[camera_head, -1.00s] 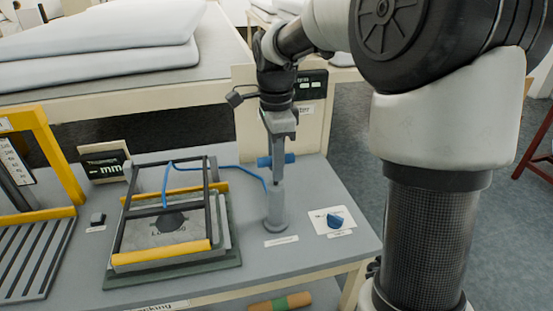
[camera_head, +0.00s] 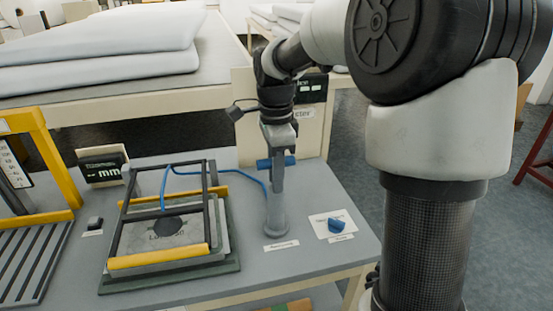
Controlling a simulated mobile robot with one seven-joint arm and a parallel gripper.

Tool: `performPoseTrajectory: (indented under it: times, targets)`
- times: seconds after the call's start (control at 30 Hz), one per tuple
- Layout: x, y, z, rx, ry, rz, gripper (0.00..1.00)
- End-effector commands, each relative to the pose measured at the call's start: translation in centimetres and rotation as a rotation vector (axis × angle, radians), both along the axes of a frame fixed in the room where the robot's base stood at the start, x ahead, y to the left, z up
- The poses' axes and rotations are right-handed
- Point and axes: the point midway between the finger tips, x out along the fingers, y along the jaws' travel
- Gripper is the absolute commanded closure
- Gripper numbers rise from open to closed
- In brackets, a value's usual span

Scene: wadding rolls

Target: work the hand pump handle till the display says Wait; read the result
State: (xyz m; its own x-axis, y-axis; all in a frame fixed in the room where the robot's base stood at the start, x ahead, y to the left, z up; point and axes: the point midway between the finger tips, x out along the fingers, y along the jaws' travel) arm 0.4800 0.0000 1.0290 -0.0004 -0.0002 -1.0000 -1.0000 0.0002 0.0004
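The hand pump (camera_head: 277,212) is a grey upright cylinder on the bench with a blue crossbar handle (camera_head: 291,160) at its top. My gripper (camera_head: 278,150) points down at the handle. A grey finger crosses the handle's middle, with blue showing on both sides. Whether the fingers are closed around it is hidden. A dark display (camera_head: 312,88) stands behind, partly covered by my wrist; its text is too small to read. A second display (camera_head: 103,168) at left shows dashes and "mm". A blue hose (camera_head: 210,166) runs from the pump to a black-and-yellow frame (camera_head: 165,255).
A blue knob (camera_head: 336,226) sits on a white plate right of the pump. A small dark button (camera_head: 95,223) is left of the frame. A yellow stand (camera_head: 45,160) is at far left. White wadding (camera_head: 100,55) lies on the table behind. The bench's front right is clear.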

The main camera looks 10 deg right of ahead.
Motion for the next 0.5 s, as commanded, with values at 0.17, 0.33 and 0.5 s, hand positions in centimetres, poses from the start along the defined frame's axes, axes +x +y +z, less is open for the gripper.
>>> performPoseTrajectory:
  times: [0.17, 0.33, 0.5]
  targets:
    - [0.0, 0.0, -0.7, 0.000, 0.001, 0.000, 0.80]
    - [0.0, 0.0, -1.3, 0.000, 0.002, 0.000, 0.80]
    - [-0.1, 0.0, -2.0, 0.001, 0.006, 0.001, 0.80]
